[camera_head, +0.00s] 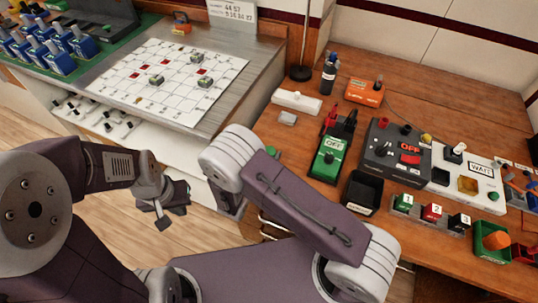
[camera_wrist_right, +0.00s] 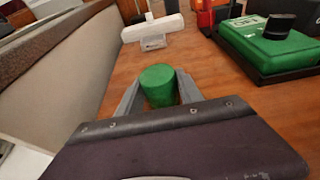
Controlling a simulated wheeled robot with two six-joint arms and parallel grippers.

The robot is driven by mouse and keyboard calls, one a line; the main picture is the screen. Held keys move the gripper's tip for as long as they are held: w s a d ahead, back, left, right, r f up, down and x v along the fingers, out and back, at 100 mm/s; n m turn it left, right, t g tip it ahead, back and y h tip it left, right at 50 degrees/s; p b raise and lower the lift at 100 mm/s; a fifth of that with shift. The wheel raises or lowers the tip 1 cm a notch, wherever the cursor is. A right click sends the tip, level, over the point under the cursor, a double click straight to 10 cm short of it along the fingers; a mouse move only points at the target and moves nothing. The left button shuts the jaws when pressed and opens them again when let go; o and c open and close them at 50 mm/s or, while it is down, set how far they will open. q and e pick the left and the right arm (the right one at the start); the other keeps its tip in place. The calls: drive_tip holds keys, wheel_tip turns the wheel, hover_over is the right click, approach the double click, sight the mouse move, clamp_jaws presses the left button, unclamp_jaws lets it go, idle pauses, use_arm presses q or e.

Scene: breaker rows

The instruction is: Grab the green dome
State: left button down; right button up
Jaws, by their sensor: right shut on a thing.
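The green dome (camera_wrist_right: 158,86) stands between the two grey fingers of my right gripper (camera_wrist_right: 157,92) in the right wrist view, and the gripper is shut on it. It is near the left edge of the wooden bench. In the head view only a small green part of the dome (camera_head: 272,152) shows past my right arm, which hides the right gripper's fingers. My left gripper (camera_head: 172,208) hangs over the floor at the left, empty, with its fingers apart.
A green OFF switch box (camera_head: 329,158) stands right of the dome on the bench. A black bin (camera_head: 362,192), a white bar (camera_head: 297,102) and a small grey block (camera_head: 288,118) are nearby. A grey cabinet with a white grid sheet (camera_head: 150,95) stands at the left.

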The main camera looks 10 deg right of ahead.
sight(271, 151)
drive_tip(key=r, duration=0.4)
drive_tip(key=shift+s+d+r+p, duration=0.1)
drive_tip(key=shift+d+r+p, duration=0.1)
drive_tip(key=shift+d+p, duration=0.2)
drive_tip(key=s+d+r+p, duration=0.1)
drive_tip(key=s+d+r, duration=0.1)
drive_tip(key=d+r, duration=0.4)
drive_tip(key=d, duration=0.4)
drive_tip(key=shift+s+d+r, duration=0.15)
drive_tip(key=shift+s+d, duration=0.1)
drive_tip(key=shift+s, duration=0.15)
